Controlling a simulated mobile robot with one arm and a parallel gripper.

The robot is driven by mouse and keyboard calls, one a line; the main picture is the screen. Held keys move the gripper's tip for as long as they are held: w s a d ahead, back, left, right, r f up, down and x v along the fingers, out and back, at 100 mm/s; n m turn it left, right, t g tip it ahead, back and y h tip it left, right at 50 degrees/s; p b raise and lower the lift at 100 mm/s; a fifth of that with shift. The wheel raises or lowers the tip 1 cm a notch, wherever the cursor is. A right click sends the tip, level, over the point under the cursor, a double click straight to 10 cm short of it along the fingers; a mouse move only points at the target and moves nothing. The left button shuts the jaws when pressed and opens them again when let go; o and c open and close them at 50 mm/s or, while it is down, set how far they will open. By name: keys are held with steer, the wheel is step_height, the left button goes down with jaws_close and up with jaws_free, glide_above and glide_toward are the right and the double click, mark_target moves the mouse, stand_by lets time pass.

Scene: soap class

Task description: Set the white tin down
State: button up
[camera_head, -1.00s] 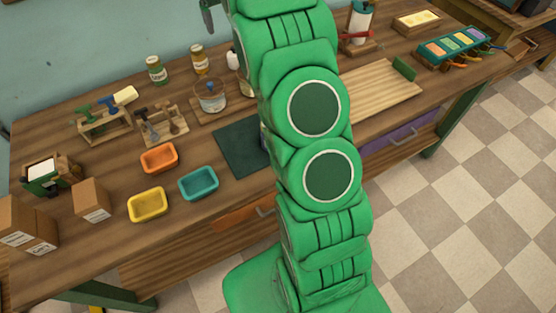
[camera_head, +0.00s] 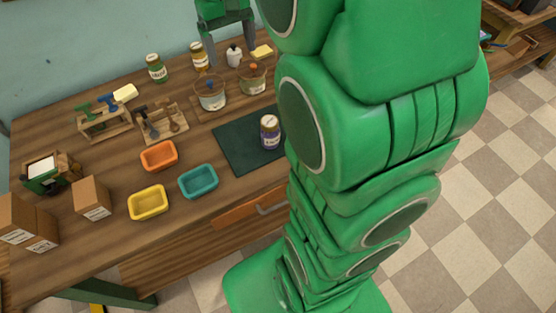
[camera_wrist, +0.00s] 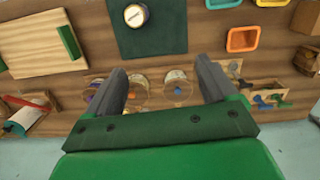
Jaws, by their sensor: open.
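A small white container with a dark knob (camera_head: 234,56), which looks like the white tin, stands at the back of the bench. My gripper (camera_head: 229,55) is open above the back of the bench, and in the head view its fingers appear either side of the white container. I cannot tell their distance from it. In the wrist view my open gripper (camera_wrist: 161,70) has nothing held between its fingers, and the white container is not identifiable there. A purple-labelled jar with a pale lid (camera_head: 270,132) stands upright on the dark mat (camera_head: 233,152); its lid shows in the wrist view (camera_wrist: 135,15).
Two glass pots (camera_head: 211,97) (camera_head: 252,80) stand behind the mat. Two labelled jars (camera_head: 156,68) (camera_head: 199,57) are at the back. Orange (camera_head: 158,156), teal (camera_head: 198,182) and yellow (camera_head: 148,203) trays lie left of the mat. The mat's left part is bare.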

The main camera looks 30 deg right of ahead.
steer(key=s+a+f, duration=0.2)
steer(key=s, duration=1.2)
steer(key=s+a+f, duration=0.1)
steer(key=s+f, duration=0.2)
steer(key=s, duration=1.1)
steer(key=shift+a+m+g, duration=0.3)
steer(key=shift+a, duration=0.1)
